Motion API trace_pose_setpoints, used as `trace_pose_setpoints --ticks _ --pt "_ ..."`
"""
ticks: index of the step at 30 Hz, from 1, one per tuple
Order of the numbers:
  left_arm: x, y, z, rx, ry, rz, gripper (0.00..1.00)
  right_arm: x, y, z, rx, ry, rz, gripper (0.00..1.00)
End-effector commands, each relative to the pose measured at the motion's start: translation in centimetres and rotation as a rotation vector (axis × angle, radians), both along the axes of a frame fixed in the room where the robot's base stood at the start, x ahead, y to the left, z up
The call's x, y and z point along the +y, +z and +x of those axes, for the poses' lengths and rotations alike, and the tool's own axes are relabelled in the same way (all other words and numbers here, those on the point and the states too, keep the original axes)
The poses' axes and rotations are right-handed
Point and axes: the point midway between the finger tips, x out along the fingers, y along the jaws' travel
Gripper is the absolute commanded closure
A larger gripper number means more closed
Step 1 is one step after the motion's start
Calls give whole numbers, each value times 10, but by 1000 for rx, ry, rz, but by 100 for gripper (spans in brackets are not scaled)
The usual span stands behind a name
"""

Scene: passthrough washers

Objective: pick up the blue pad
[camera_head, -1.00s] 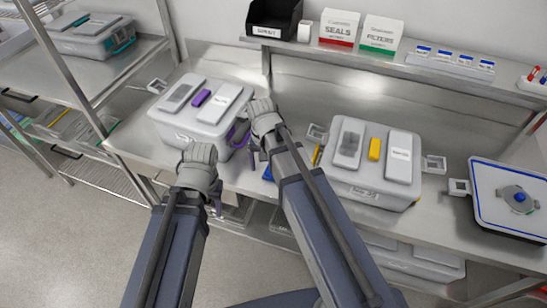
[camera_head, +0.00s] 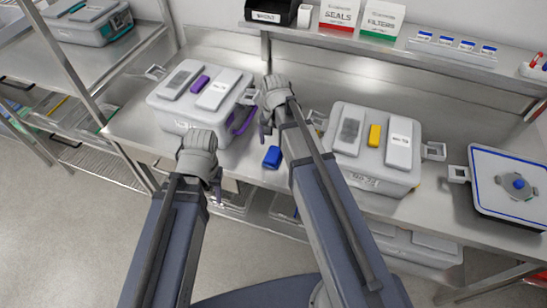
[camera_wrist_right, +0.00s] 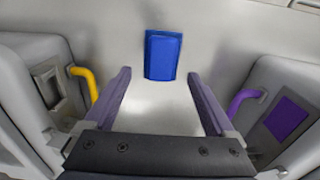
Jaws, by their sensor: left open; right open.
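The blue pad (camera_head: 272,157) lies on the steel bench top between two grey lidded boxes. It also shows in the right wrist view (camera_wrist_right: 163,54), upper middle, with nothing touching it. My right gripper (camera_head: 266,128) is over the bench behind the pad in the head view. In the right wrist view its fingers (camera_wrist_right: 159,75) are spread and empty, with the pad just beyond and between the tips. My left gripper (camera_head: 215,185) is open and empty near the bench's front edge, in front of the left box; its fingers are small in view.
The left grey box (camera_head: 187,131) has a purple handle (camera_wrist_right: 243,103) facing the gap; the right grey box (camera_head: 373,178) has a yellow handle (camera_wrist_right: 86,82). Both flank my right gripper. A blue-edged tray (camera_head: 489,203) lies far right. A shelf with cartons (camera_head: 338,14) runs behind.

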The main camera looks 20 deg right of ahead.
Motion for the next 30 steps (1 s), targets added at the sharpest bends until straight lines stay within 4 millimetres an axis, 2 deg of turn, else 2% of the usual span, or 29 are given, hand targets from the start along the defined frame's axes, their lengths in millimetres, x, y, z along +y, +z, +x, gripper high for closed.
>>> trace_pose_setpoints --ticks 12,21,23,30 --pt "0 -48 0 0 0 0 50 4 -48 -1 0 0 0 10" --pt "0 -49 0 0 0 0 50 4 -49 -1 0 0 0 10" --pt "0 -49 0 0 0 0 50 4 -49 -1 0 0 0 15" --pt "0 -49 0 0 0 0 50 4 -49 -1 0 0 0 42"
